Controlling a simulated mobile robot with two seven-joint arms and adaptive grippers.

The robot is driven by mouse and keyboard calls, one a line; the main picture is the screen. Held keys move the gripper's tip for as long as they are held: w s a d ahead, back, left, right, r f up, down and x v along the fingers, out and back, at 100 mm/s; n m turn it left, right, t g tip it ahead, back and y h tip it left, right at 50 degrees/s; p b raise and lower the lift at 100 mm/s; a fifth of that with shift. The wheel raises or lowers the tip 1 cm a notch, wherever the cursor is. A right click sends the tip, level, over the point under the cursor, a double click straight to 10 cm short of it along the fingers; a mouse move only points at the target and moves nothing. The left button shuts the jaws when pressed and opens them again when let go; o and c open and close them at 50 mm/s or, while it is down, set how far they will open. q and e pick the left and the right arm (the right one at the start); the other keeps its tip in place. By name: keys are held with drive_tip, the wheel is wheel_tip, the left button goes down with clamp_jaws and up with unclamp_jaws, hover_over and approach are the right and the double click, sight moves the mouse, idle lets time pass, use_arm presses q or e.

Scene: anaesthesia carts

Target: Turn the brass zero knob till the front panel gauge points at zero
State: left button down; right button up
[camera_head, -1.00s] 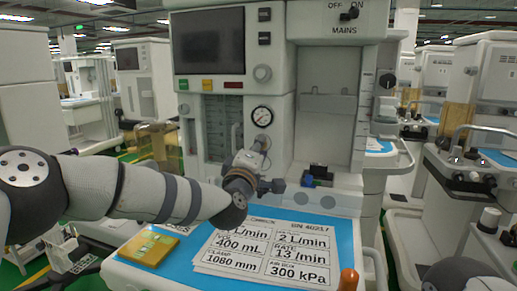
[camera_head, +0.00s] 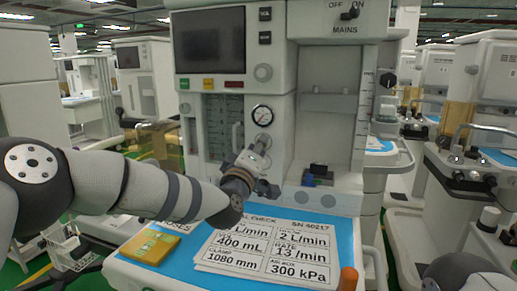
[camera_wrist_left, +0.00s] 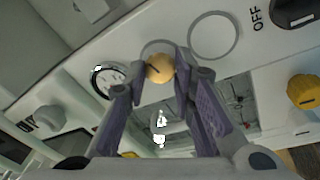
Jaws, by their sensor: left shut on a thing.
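The round brass knob (camera_wrist_left: 160,69) with a dark line on its face sits between the fingertips of my left gripper (camera_wrist_left: 159,76) in the left wrist view. The fingers are shut on it. In the head view my left gripper (camera_head: 258,150) reaches the front panel just below the gauge (camera_head: 262,116) and mostly hides the knob. My right gripper is not in view.
A dark screen (camera_head: 210,41) is above the gauge. An empty ring (camera_wrist_left: 213,36), a black OFF switch (camera_wrist_left: 296,11) and a yellow knob (camera_wrist_left: 304,91) lie near my fingers.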

use_arm(q)
drive_tip(key=c, duration=1.3)
unclamp_jaws()
drive_tip(key=shift+c, duration=0.2)
drive_tip(key=v, duration=1.2)
